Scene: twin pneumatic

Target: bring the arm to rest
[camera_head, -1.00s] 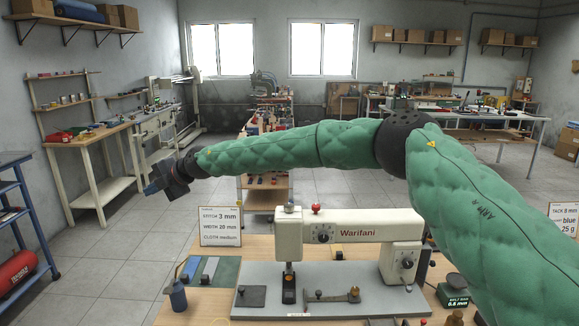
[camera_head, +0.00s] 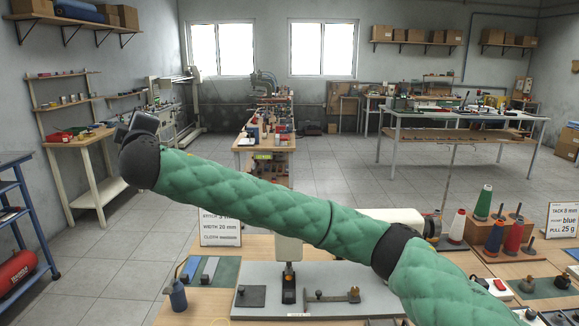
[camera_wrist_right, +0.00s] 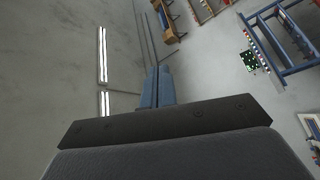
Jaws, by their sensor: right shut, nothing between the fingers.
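My right arm (camera_head: 250,195), in green quilted padding, reaches from the lower right across the bench to the upper left in the head view. Its dark wrist end (camera_head: 140,160) is raised at the left, in front of the wall shelves and away from the bench. The right gripper shows in the wrist view (camera_wrist_right: 158,88) as two blue fingers pressed together with nothing between them. My left arm and gripper are not in view.
The sewing machine (camera_head: 405,217) on the bench is largely hidden behind my arm. Thread cones (camera_head: 483,203) and a tack card (camera_head: 563,222) stand at the right. A stitch card (camera_head: 220,232) is partly covered by the arm. A blue cart (camera_head: 15,225) stands far left.

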